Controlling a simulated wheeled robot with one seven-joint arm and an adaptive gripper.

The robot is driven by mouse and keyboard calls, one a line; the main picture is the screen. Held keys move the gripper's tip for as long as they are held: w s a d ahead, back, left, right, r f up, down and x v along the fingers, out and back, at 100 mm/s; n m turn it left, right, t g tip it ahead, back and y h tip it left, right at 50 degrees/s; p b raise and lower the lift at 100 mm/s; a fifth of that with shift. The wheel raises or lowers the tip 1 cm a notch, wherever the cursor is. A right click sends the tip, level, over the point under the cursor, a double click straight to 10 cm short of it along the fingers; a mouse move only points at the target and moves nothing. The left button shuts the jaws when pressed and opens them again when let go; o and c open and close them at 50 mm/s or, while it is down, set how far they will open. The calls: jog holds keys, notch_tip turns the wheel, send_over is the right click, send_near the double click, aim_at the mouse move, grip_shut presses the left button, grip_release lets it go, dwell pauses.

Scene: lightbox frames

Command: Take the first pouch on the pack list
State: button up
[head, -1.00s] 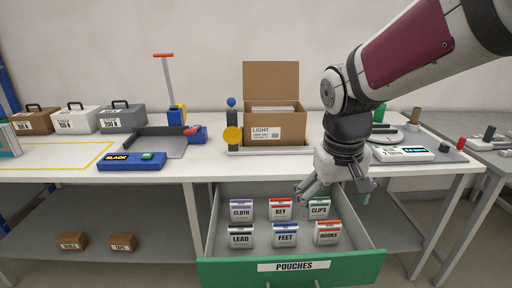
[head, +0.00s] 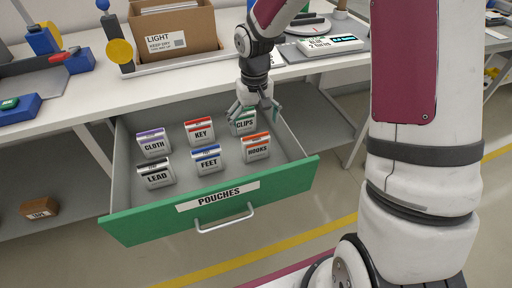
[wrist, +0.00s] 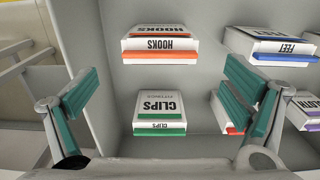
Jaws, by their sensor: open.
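The green-fronted drawer labelled POUCHES (head: 130,222) is open and holds several white pouches. The back row has CLOTH (head: 153,146) with a purple top, KEY (head: 200,134) with a red top and CLIPS (head: 243,123) with a green top. The front row has LEAD (head: 156,176), FEET (head: 207,161) and HOOKS (head: 256,149). My gripper (head: 255,108) is open and empty, pointing down over CLIPS. In the wrist view, CLIPS (wrist: 160,108) lies between the spread fingers, with HOOKS (wrist: 160,45) beyond it. No readable pack list shows.
A cardboard box labelled LIGHT (head: 172,40) stands on the white table above the drawer. A white device with a display (head: 330,44) sits to its right. The drawer walls (head: 290,139) are close around the pouches. A brown box (head: 40,208) is on the lower shelf.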

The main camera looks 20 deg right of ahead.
aim_at(256, 138)
jog(key=shift+s+f+b, duration=0.2)
jog(key=shift+f+b, duration=0.15)
jog(key=shift+f, duration=1.6)
jog(key=shift+s+f+b, duration=0.15)
jog(key=shift+f+b, duration=0.2)
jog(key=shift+f, duration=1.55)
jog(key=c, duration=1.3)
